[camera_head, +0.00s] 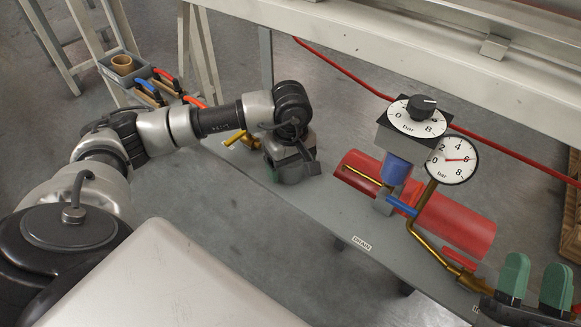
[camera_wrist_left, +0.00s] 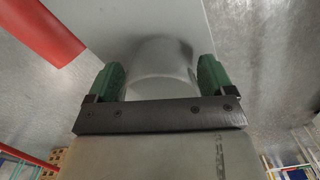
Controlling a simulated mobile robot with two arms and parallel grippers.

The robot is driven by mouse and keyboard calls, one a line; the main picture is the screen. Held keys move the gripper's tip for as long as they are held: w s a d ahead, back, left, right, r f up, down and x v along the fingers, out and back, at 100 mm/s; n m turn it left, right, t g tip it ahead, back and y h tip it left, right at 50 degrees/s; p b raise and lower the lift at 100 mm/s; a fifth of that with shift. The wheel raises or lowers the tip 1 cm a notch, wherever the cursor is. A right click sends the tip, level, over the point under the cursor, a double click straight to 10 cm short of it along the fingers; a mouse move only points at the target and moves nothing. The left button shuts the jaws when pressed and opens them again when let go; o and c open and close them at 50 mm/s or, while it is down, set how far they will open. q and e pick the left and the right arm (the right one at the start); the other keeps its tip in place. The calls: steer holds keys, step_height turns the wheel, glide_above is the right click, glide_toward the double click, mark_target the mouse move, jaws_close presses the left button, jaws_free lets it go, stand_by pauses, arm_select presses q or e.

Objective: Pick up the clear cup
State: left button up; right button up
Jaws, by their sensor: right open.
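The clear cup (camera_wrist_left: 160,62) shows in the left wrist view, standing on a grey surface. It is see-through, with a faint curved rim and wall. My left gripper (camera_wrist_left: 162,80) has its two green fingers on either side of the cup. Whether the fingers touch it or stand just clear is not plain. In the head view my left gripper (camera_head: 285,172) points down at the bench, mostly covered by its own wrist, and I cannot make out the cup there. My right gripper (camera_head: 535,284) is open and empty at the lower right, over the bench's right end.
The grey bench (camera_head: 318,205) carries a red cylinder (camera_head: 460,222), brass pipes, a blue part and two pressure dials (camera_head: 452,160) right of my left gripper. A brass fitting (camera_head: 240,139) lies left of it. A tool tray (camera_head: 135,80) stands at the upper left.

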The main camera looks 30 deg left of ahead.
arm_select(q)
steer(key=c, duration=0.7)
steer(key=shift+r, duration=0.1)
